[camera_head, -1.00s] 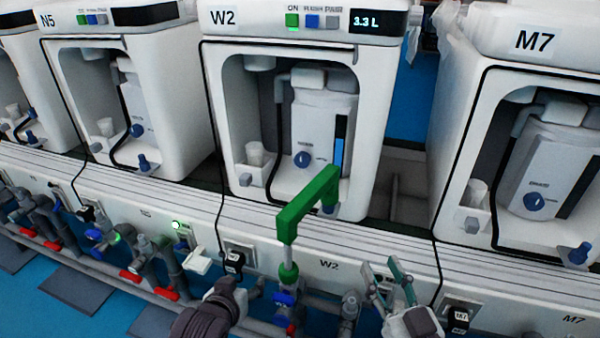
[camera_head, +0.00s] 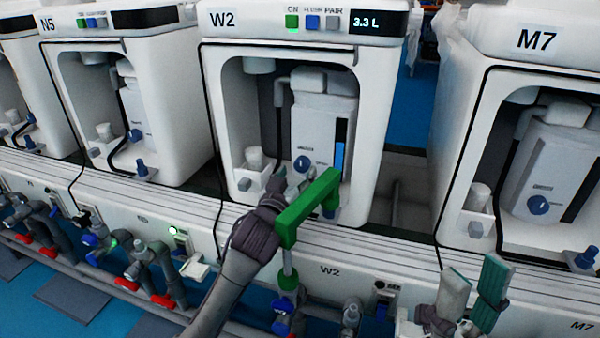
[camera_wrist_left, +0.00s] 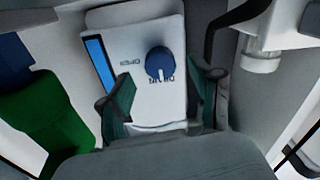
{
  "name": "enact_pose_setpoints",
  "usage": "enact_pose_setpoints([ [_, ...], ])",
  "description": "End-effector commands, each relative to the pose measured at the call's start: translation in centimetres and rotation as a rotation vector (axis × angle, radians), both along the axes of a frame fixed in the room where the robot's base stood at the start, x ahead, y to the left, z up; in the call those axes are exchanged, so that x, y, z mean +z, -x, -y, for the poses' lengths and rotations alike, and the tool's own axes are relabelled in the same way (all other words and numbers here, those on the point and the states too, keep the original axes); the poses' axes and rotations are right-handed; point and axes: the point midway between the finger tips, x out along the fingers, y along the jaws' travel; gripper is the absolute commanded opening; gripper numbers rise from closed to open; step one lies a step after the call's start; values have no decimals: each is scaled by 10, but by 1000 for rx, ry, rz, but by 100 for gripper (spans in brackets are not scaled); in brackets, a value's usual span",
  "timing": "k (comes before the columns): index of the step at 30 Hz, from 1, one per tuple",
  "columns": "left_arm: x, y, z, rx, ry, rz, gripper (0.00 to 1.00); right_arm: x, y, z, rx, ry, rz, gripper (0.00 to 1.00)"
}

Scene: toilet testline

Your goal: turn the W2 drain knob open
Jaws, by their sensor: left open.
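The W2 drain knob (camera_head: 302,163) is a round blue dial on the front of the white tank (camera_head: 320,130) inside the W2 bay. In the left wrist view the knob (camera_wrist_left: 160,62) shows large, with a white mark and upside-down lettering around it. My left gripper (camera_head: 290,182) is in front of the tank, just below the knob. In the left wrist view its fingers (camera_wrist_left: 163,100) are spread and empty, with the knob ahead of and roughly between them. I cannot tell whether they touch the tank. My right gripper (camera_head: 472,295) is open and empty at lower right.
A green angled handle (camera_head: 305,208) stands in front of the W2 bay, close to the right of my left wrist. A white cup (camera_head: 255,158) sits in the bay's left side. Black-edged bay walls flank the tank. Valves and pipes (camera_head: 150,260) run along the front below.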

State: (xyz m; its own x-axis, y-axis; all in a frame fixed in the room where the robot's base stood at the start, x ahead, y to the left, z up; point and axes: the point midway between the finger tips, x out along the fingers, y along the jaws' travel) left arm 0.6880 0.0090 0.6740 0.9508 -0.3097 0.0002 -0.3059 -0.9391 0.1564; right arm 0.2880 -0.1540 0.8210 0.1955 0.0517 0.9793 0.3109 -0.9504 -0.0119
Motion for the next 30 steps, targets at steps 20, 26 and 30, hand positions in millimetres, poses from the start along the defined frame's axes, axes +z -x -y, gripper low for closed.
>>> enact_pose_setpoints([
  [20,0,-29,9,0,0,0,44,-12,0,0,0,1,-2,40],
  [26,0,-29,9,0,0,-1,11,-12,0,0,0,1,-2,40],
  [30,0,-29,9,0,-1,-1,4,-12,0,0,0,1,-2,40],
])
